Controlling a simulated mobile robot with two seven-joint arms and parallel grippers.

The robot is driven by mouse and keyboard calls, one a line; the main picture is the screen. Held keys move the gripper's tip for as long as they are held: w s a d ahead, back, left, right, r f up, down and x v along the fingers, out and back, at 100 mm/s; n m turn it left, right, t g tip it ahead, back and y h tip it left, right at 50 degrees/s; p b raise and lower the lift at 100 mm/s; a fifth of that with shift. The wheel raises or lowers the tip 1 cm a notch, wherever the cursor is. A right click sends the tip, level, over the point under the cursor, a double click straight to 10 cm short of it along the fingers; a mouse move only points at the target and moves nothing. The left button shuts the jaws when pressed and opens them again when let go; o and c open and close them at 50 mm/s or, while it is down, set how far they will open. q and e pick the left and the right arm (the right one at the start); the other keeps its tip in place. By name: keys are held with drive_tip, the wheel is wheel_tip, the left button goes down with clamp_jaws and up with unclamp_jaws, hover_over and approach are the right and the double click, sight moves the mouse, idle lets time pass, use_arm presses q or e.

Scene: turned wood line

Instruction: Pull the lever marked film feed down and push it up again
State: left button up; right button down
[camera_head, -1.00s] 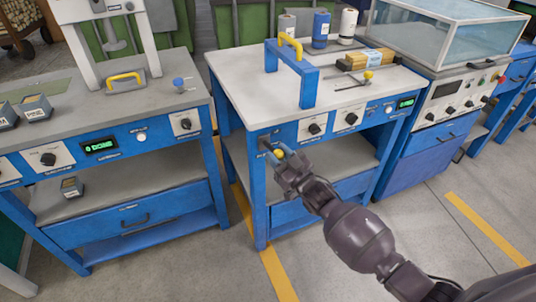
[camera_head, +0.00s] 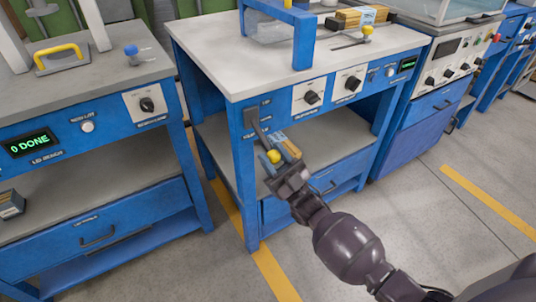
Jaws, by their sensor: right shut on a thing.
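The lever (camera_head: 262,135) sits on the front left corner of the middle blue bench. Its dark arm comes out of a slot plate (camera_head: 250,117) and slants down and to the right, ending in a yellow knob (camera_head: 274,157). My right gripper (camera_head: 283,154) is shut on the lever at its knob end, and its fingers hide part of it. The small labels by the plate are too small to read. My left gripper is not in view.
The middle bench (camera_head: 210,47) has dials to the right of the lever and a yellow-knobbed slider (camera_head: 367,33) on top. A left bench (camera_head: 90,91) shows "0 DONE" on its display (camera_head: 30,142). Open floor (camera_head: 420,200) lies in front, with yellow lines.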

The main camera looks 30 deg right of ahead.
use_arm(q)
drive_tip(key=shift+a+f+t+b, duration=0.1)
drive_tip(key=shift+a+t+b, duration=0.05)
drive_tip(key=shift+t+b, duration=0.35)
use_arm(e)
drive_tip(key=shift+w+f, duration=0.4)
drive_tip(key=shift+f, duration=0.45)
drive_tip(key=c, duration=0.8)
unclamp_jaws()
drive_tip(key=shift+o, duration=0.2)
